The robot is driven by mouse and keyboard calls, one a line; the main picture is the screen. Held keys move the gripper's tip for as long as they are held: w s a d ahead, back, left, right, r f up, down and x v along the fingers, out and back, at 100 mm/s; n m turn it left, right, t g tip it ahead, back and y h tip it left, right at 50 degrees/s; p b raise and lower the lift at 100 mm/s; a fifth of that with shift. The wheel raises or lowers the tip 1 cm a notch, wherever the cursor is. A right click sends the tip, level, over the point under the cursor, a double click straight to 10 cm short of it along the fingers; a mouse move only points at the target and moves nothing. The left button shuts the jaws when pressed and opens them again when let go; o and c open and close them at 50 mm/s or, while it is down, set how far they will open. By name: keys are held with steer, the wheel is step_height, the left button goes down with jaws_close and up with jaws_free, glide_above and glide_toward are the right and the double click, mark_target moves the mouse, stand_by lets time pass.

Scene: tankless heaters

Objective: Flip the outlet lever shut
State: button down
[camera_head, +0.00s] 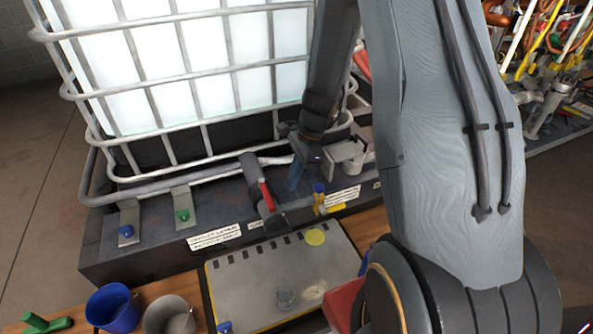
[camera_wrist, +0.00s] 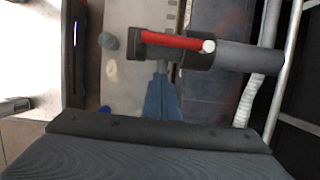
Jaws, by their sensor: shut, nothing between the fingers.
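The outlet lever (camera_head: 266,195) is red and lies along the dark outlet pipe (camera_head: 249,164) at the foot of the tank. In the wrist view the lever (camera_wrist: 172,40) runs nearly parallel to the dark pipe (camera_wrist: 248,55), with a pale round pivot at its right end. My gripper (camera_head: 293,188) has blue fingers and points down, to the right of the lever in the head view. In the wrist view my gripper (camera_wrist: 161,72) is shut and empty, its tips just below the lever's middle. I cannot tell whether they touch the valve.
A white tank (camera_head: 205,60) in a metal pipe cage stands behind the valve. Blue (camera_head: 110,306) and grey (camera_head: 168,315) mugs stand at lower left. A metal bracket (camera_head: 349,156) is right of my gripper.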

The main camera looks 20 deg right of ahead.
mark_target(267, 196)
steer(key=shift+x, duration=1.1)
steer(key=shift+a+b, duration=0.55)
steer(key=shift+a, duration=0.7)
steer(key=shift+a+f, duration=0.1)
steer(key=shift+a, duration=0.55)
